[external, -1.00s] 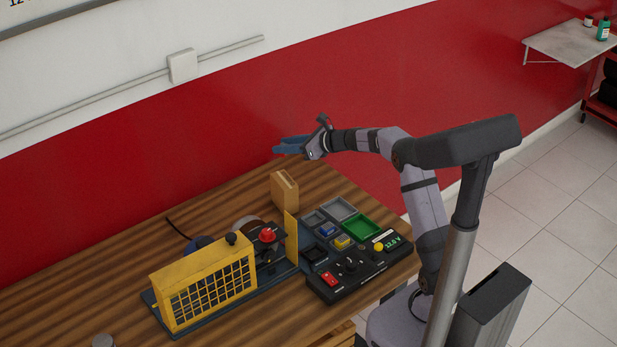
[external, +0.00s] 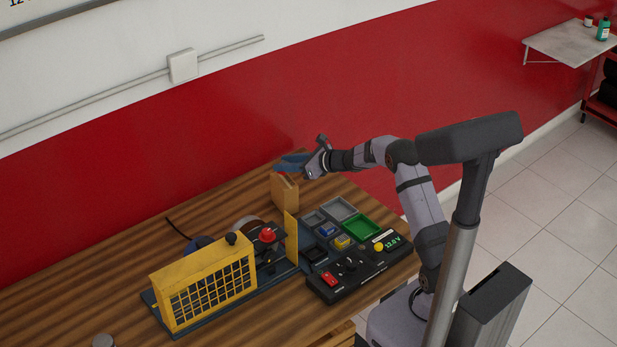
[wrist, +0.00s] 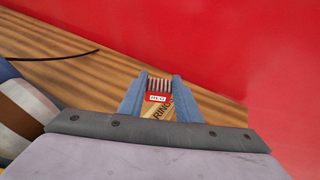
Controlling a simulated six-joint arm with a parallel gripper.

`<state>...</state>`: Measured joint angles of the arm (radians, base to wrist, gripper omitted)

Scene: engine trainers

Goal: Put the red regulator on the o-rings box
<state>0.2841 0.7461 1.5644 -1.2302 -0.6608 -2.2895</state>
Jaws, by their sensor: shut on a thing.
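The red regulator (wrist: 159,97) has grey fins and a white label, and sits between the two blue fingers of my gripper (wrist: 160,85) in the wrist view. My gripper is shut on it. In the external view my gripper (external: 280,165) is just above the o-rings box (external: 284,192), an upright tan carton at the back of the bench. The regulator is hard to pick out there against the red wall. In the wrist view the o-rings box (wrist: 160,112) shows its lettering below the regulator, partly hidden by the fingers. I cannot tell whether regulator and box touch.
A yellow-guarded engine trainer (external: 205,285) with a red knob stands left of the box. A black control panel (external: 360,265) with small trays (external: 340,208) is in front and to the right.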

